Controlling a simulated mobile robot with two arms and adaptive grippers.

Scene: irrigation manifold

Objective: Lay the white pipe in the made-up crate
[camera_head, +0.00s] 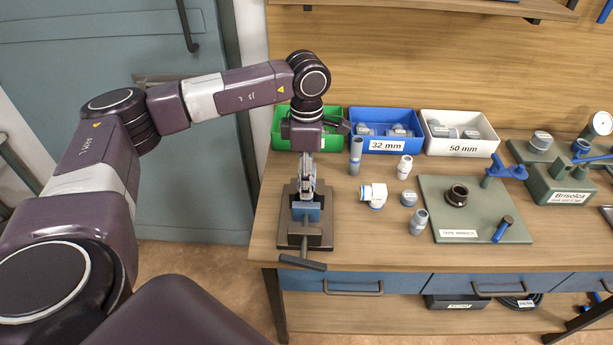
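My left gripper (308,184) points straight down over a bench vice (312,237) at the left end of the workbench. Its fingers are close together at the vice jaws. I cannot tell whether they hold anything; no white pipe can be made out there. A short white fitting with a grey end (404,167) stands upright right of the vice. My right gripper is not in view.
A blue crate labelled 32 mm (384,146) and a white crate labelled 50 mm (462,148) hold fittings. A grey pipe piece (356,155) stands before the blue crate. A green mat (480,222) carries a dark ring and blue-handled tool. The front strip of the bench is clear.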

